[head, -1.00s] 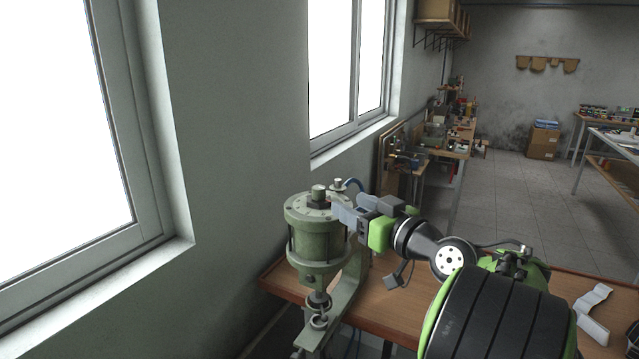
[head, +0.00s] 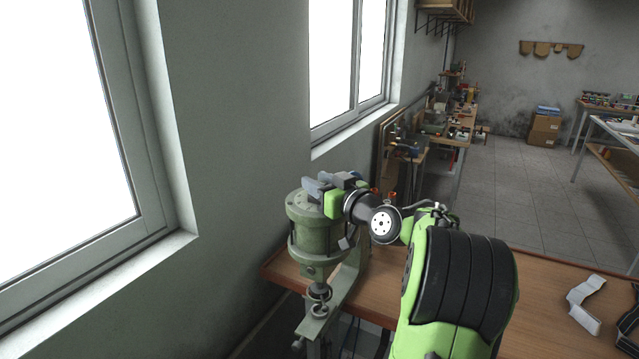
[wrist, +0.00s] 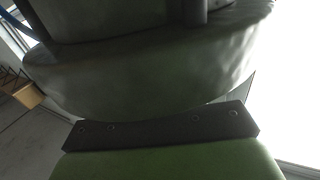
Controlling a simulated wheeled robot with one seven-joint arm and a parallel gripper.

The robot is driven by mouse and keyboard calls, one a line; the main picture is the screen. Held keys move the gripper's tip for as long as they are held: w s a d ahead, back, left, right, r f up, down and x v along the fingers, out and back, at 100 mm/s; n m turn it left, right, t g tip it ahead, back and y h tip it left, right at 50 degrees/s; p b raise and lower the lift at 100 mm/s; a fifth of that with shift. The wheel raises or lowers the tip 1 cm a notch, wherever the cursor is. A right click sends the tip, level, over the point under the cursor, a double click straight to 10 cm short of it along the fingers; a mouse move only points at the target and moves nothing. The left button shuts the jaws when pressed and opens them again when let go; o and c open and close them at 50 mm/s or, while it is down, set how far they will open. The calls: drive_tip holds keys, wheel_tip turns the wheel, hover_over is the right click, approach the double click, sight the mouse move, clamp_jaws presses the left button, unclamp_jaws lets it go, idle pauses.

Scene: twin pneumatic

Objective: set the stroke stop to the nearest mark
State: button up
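A green pneumatic press has a round cylinder (head: 316,232) at the table's left end, with a dark rod and round collar (head: 319,292) below it. My gripper (head: 313,186) is over the top of the cylinder, its grey-blue fingers reaching left across it. The small knob on the cylinder's top is hidden behind my gripper, so I cannot tell whether the fingers touch it or are open. In the wrist view the cylinder's green body (wrist: 150,75) fills the upper part, close to the camera. No stop marks are readable.
The wooden table (head: 375,310) carries the press; a white strap-like piece (head: 584,304) lies at its right. The wall and window (head: 65,130) stand close on the left. Cluttered benches (head: 440,135) are farther back, with open tiled floor to their right.

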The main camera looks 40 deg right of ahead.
drive_tip(key=c, duration=0.4)
drive_tip(key=shift+o, duration=0.2)
drive_tip(key=shift+h, duration=0.3)
